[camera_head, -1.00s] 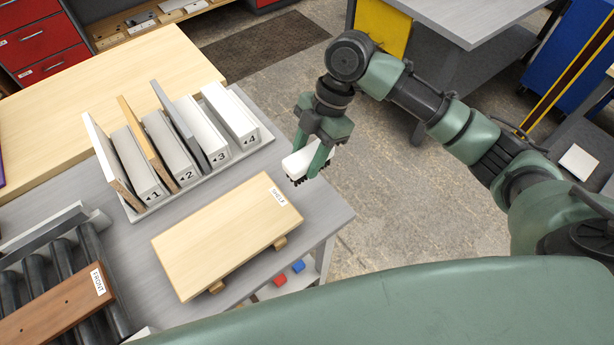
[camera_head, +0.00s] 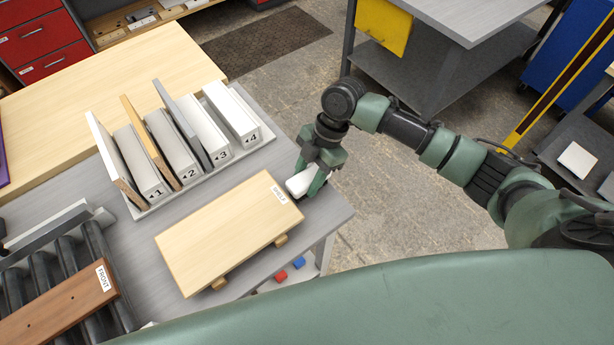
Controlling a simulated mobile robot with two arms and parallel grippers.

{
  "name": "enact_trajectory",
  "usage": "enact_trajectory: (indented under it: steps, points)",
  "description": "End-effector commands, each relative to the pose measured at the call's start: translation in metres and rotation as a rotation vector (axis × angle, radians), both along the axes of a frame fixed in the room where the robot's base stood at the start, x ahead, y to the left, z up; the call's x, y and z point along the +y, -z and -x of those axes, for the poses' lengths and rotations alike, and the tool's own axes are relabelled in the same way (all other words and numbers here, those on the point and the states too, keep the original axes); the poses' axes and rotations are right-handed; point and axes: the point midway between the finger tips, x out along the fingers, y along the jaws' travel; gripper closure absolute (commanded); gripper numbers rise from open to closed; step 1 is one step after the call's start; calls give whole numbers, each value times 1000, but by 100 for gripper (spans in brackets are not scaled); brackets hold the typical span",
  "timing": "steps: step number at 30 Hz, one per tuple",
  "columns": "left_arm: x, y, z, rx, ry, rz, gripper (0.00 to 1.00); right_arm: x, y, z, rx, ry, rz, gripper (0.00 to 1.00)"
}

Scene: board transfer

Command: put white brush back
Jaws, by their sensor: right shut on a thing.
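The white brush (camera_head: 300,183) is a small white block at the right edge of the grey table (camera_head: 325,213), just right of the light wooden shelf board. My right gripper (camera_head: 313,181) is shut on it, with the fingers around the block. The brush is at or just above the table top; I cannot tell whether it touches. Its bristles, dark in the earlier view, are hidden now. My left gripper is not in view.
A numbered rack (camera_head: 155,210) holds several upright boards behind. A brown board (camera_head: 60,305) lies on rollers at the left.

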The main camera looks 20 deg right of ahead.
Motion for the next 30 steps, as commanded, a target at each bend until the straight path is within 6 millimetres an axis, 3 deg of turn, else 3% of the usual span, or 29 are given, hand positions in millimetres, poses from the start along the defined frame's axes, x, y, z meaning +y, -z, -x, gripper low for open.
enact_trajectory:
  steps: [1,2,4,17,30]
  points:
    - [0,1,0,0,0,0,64,0,2,0,0,0,0,92]
    - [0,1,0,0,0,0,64,0,3,0,1,0,0,56]
    - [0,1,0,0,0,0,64,0,2,0,0,0,0,38]
    - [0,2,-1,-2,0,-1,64,-2,-5,-1,-2,1,-1,38]
    - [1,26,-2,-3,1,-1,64,-33,-84,-13,-3,0,0,38]
